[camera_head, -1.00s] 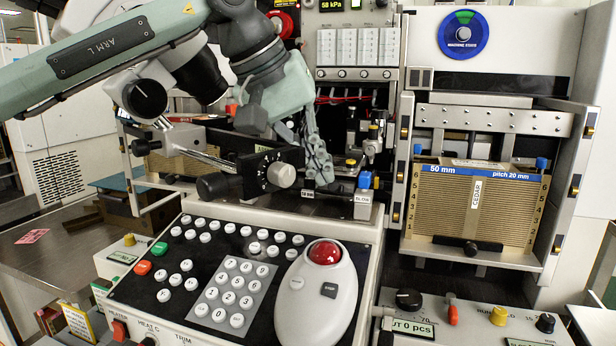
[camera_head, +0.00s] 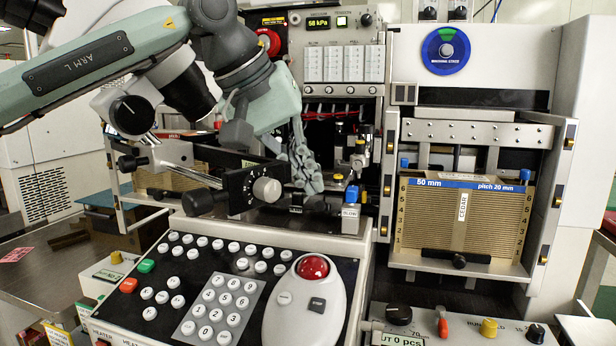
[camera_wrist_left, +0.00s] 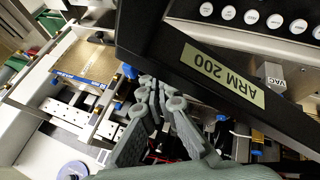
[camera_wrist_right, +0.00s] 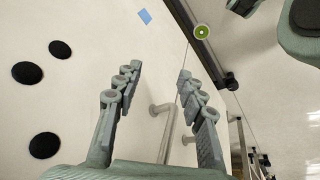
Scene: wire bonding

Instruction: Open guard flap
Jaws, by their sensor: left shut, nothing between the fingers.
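I cannot pick out a guard flap for certain; no clear panel or hinge shows. My left gripper (camera_head: 308,172) is shut and empty, fingers pointing down into the machine's work area, just behind and right of the dial block (camera_head: 255,190). In the left wrist view its fingers (camera_wrist_left: 160,94) are beside a black bar labelled ARM 200 (camera_wrist_left: 205,72); whether they touch it I cannot tell. My right gripper (camera_wrist_right: 157,78) is open and empty, away from the machine's work area, and does not show in the head view.
A keypad console (camera_head: 150,285) with a red trackball (camera_head: 313,267) lies in front. A magazine labelled CEDAR (camera_head: 500,225) stands in the right bay. A small block with a blue knob (camera_head: 351,215) stands right of my left fingers. A pale wall or panel (camera_wrist_right: 65,105) faces my right gripper.

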